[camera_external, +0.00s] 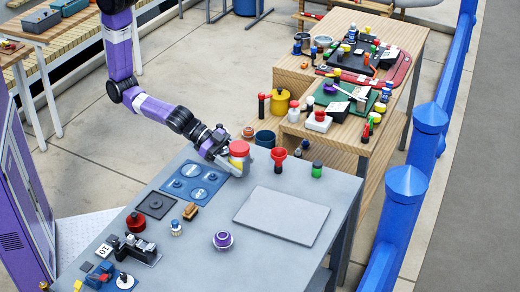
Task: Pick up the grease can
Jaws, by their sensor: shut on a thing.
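A can with a red top, which looks to be the grease can (239,148), is at the far edge of the grey table. My gripper (235,161) is at the can and shut on it. The gripper covers much of the can's body, and the fingertips are hard to make out. I cannot tell whether the can's base touches the tabletop or is slightly raised.
On the grey table (275,258) are a blue mat (197,173), a flat grey panel (283,216), a red funnel-shaped item (278,158), a green-topped jar (317,169) and a purple round item (222,240). Wooden benches with a yellow can (280,102) stand behind.

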